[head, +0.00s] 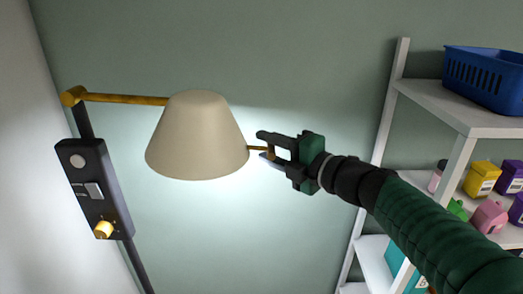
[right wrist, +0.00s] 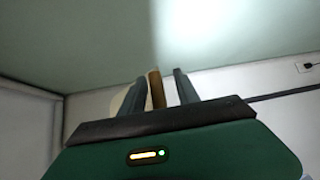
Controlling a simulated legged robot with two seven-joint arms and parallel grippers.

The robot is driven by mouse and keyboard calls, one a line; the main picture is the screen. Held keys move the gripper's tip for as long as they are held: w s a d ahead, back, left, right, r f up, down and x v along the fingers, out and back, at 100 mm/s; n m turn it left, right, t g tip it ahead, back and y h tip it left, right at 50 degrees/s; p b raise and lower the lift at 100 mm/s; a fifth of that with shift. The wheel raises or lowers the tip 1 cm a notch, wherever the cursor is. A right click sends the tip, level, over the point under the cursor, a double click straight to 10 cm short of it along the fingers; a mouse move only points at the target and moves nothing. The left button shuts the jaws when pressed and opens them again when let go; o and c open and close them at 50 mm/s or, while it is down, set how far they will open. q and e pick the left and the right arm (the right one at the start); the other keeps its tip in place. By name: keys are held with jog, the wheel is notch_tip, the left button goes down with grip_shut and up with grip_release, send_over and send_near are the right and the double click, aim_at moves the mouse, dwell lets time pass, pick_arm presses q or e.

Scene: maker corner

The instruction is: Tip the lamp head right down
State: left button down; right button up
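The lamp head (head: 197,135) is a beige cone-shaped shade. It hangs from a brass arm (head: 125,99) with its wide end facing mostly downward, slightly tilted. A short brass handle (head: 256,149) sticks out from its right rim; it also shows as a brown rod in the right wrist view (right wrist: 156,90). My right gripper (head: 266,147) is at the handle with one finger above it and one below. In the right wrist view the handle is between the fingers, nearer the left one, with a gap to the right one. My left gripper is not in view.
A black control box (head: 94,188) with a switch and brass knob is on the lamp's dark pole (head: 139,267) at left. A white shelf (head: 437,105) at right holds a blue basket (head: 484,79) and several coloured bottles. The wall behind the lamp is bare.

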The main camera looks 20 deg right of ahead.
jog(key=shift+w+a+r, duration=0.1)
jog(key=shift+w+a, duration=0.6)
jog(key=shift+a, duration=0.2)
jog(key=shift+w+d, duration=0.1)
jog(key=shift+d, duration=0.2)
jog(key=c, duration=0.4)
grip_shut()
